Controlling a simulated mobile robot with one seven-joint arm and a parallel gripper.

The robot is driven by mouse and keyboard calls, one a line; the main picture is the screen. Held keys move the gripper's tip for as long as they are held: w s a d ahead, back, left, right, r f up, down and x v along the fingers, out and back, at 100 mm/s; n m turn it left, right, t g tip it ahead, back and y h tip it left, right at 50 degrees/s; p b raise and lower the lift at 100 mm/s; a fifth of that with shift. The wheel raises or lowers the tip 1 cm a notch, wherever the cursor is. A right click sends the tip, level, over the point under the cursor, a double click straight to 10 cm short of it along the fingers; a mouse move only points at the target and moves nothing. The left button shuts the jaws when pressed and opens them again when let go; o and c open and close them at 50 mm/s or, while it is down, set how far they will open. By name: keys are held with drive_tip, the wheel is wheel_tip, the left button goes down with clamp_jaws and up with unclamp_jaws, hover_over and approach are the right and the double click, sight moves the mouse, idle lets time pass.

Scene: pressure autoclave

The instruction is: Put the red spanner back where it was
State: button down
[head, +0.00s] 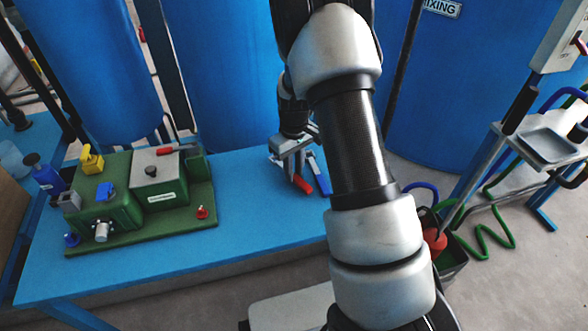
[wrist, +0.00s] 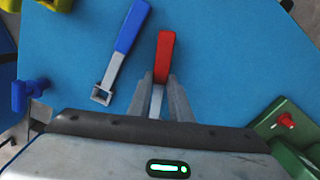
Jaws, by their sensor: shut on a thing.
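The red spanner (wrist: 166,50) is between my gripper's two fingers (wrist: 161,92) in the wrist view, its red handle pointing away from the palm. My gripper is shut on it. In the head view my gripper (head: 298,170) is over the blue table, and the red handle (head: 303,184) shows below it. The spanner's metal end is mostly hidden by the fingers. I cannot tell whether it touches the table. A blue-handled spanner (wrist: 125,35) lies just left of it in the wrist view; it also shows in the head view (head: 321,184), to the right.
A green machine (head: 110,211) with yellow, blue and red fittings stands on the left of the blue table (head: 250,230). The table between it and my gripper is clear. Large blue tanks (head: 235,75) stand behind. A grey trolley (head: 545,150) is at right.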

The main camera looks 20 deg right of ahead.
drive_tip(key=shift+f+b, duration=0.4)
drive_tip(key=shift+f, duration=0.2)
drive_tip(key=c, duration=1.5)
unclamp_jaws()
drive_tip(key=shift+c, duration=0.2)
wheel_tip(320, 180, up, 17)
drive_tip(key=p, duration=0.3)
drive_tip(key=shift+r, duration=0.2)
